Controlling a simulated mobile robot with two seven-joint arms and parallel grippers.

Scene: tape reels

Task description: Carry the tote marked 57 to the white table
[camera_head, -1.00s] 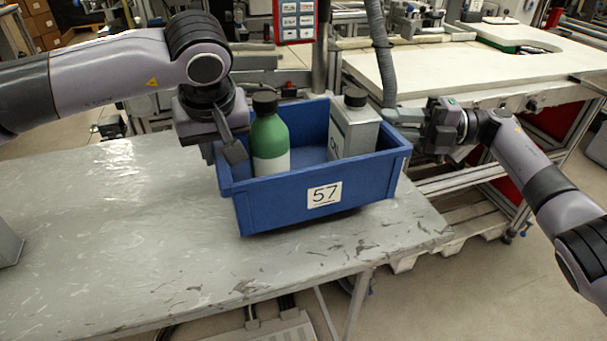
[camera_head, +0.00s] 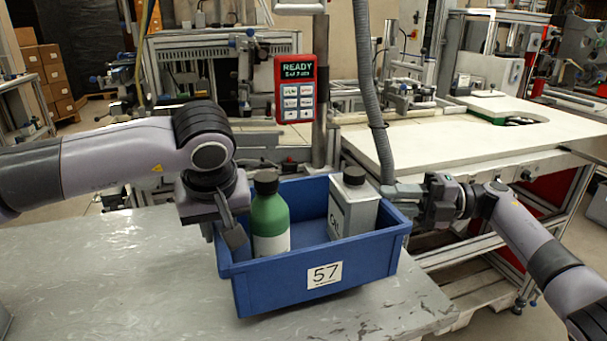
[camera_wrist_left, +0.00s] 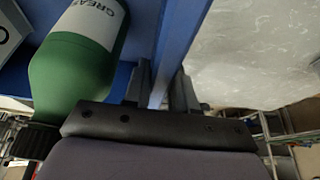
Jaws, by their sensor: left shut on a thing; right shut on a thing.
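The blue tote marked 57 (camera_head: 283,287) is at the grey table's near right part, level. I cannot tell whether its base touches the tabletop. It holds a green bottle with a black cap (camera_head: 269,218) and a grey can with a dark cap (camera_head: 353,207). My left gripper (camera_head: 228,228) is shut on the tote's left wall; the left wrist view shows the fingers (camera_wrist_left: 163,88) either side of the blue rim. My right gripper (camera_head: 405,195) is at the tote's right wall, shut on it, fingertips partly hidden. The white table (camera_head: 470,140) stands behind to the right.
The grey table (camera_head: 120,270) is mostly bare left of the tote. A grey hose (camera_head: 370,90) and a pole with a red panel (camera_head: 294,88) stand behind the tote. The white table's near left top is clear; a green item (camera_head: 505,118) lies near its cut-out.

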